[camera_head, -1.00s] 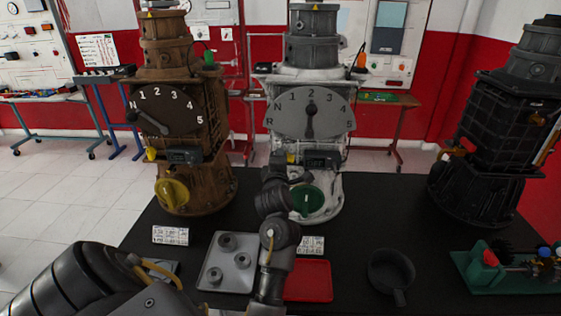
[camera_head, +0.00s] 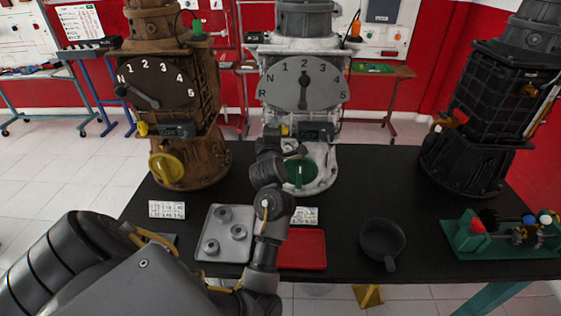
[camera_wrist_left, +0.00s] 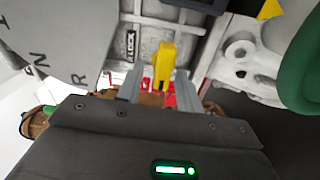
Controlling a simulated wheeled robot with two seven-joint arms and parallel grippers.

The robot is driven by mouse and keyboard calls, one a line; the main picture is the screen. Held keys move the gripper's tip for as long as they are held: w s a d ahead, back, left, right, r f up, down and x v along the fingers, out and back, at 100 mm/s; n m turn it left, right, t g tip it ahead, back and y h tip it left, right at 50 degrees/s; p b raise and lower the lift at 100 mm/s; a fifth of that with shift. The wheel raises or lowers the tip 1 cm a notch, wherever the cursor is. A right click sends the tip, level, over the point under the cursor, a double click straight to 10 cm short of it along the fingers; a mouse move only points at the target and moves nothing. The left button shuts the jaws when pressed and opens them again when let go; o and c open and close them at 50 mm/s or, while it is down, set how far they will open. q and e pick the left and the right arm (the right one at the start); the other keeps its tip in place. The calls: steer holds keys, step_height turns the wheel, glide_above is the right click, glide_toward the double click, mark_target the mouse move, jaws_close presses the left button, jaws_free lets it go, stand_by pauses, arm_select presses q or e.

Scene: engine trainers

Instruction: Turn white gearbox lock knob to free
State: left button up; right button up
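The white gearbox (camera_head: 327,150) stands at the middle back of the black table, with a grey dial (camera_head: 285,85) on its front. Its small yellow lock knob (camera_head: 285,130) is below the dial. In the left wrist view the yellow lock knob (camera_wrist_left: 164,62) points along the fingers, beside a LOCK label (camera_wrist_left: 130,43). My left gripper (camera_wrist_left: 160,92) is open, its fingers apart on either side of the knob's near end; contact cannot be told. In the head view my left gripper (camera_head: 294,153) is just below the lock knob. My right gripper is not in view.
A green knob (camera_head: 300,173) is close below my left gripper. A brown gearbox (camera_head: 200,110) stands left and a black one (camera_head: 470,140) right. A grey tray (camera_head: 214,250), red tray (camera_head: 315,250) and dark pan (camera_head: 382,238) lie in front. The table between pan and black gearbox is clear.

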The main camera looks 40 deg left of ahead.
arm_select(q)
step_height(320, 180, up, 2)
steer(key=m+p, duration=0.6)
steer(key=shift+w+d+r+m, duration=0.1)
steer(key=shift+m, duration=0.3)
steer(key=m+p, duration=0.2)
steer(key=m, duration=0.1)
steer(key=d+m+p, duration=0.1)
steer(key=m, duration=0.3)
steer(key=w+m+p, duration=0.1)
steer(key=m+p, duration=0.1)
steer(key=m, duration=0.1)
steer(key=shift+d+r+p, duration=0.15)
steer(key=shift+r+p, duration=0.15)
steer(key=shift+p, duration=0.05)
steer(key=shift+s+d+f+m+b, duration=0.3)
steer(key=shift+s+d+f+b, duration=0.25)
steer(key=shift+f+b, duration=0.1)
steer(key=b+v, duration=0.2)
steer(key=v, duration=0.7)
steer(key=s+d+f+m+g+h, duration=0.5)
steer(key=s+d+f+h, duration=0.5)
steer(key=f, duration=0.6)
steer(key=shift+s+d+m, duration=1.1)
steer(key=shift+s+d, duration=0.2)
steer(key=shift+d, duration=0.05)
